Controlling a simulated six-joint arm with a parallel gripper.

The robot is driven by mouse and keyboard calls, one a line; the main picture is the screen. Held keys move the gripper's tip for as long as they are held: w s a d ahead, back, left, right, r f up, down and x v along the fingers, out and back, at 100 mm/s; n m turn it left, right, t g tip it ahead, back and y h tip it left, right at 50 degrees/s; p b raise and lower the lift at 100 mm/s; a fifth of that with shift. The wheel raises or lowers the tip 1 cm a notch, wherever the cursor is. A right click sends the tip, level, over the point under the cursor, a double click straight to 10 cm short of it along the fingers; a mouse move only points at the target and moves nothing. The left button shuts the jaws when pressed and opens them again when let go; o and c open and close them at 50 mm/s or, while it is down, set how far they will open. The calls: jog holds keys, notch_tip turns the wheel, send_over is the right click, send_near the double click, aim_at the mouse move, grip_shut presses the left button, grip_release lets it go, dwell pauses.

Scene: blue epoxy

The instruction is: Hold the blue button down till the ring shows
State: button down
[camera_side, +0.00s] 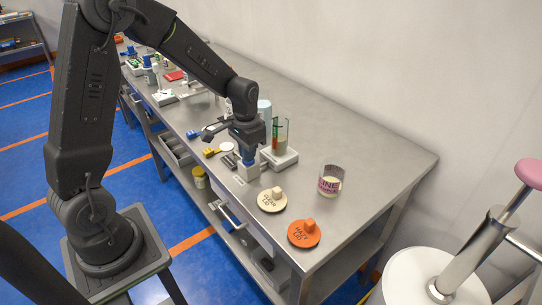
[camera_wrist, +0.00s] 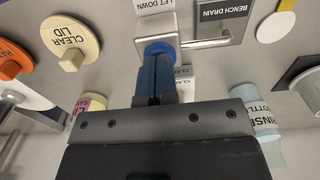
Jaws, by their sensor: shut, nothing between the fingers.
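The blue button (camera_wrist: 159,47) sits on a small white box marked LET DOWN (camera_wrist: 155,20), which also shows in the side view (camera_side: 246,173). My gripper (camera_wrist: 158,60) is shut, with its two blue fingers side by side and nothing between them. Its fingertips overlap the near part of the button in the wrist view and appear to touch it. In the side view my gripper (camera_side: 249,159) points down right over the box and hides most of the button. I cannot make out a ring around the button, nor tell how far it is pressed.
A cream CLEAR LID disc (camera_side: 272,199) and an orange HAZY LID disc (camera_side: 303,234) lie toward the near end of the metal bench. A labelled jar (camera_side: 330,180) stands right of them. A glass cylinder on a white base (camera_side: 280,158) stands close behind my gripper.

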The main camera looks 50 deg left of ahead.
notch_tip(320, 180, up, 8)
dwell(0.8)
jog(key=s+d+r+t, duration=0.2)
jog(key=s+d+r, duration=0.3)
jog(key=s, duration=0.3)
jog(key=s+d+r+t, duration=0.3)
jog(key=s+d+r, duration=0.1)
jog(key=s, duration=0.5)
jog(key=shift+s+d+r+t, duration=0.25)
jog(key=shift+d+r+t, duration=0.1)
jog(key=shift+d, duration=0.1)
jog(key=shift+w, duration=0.1)
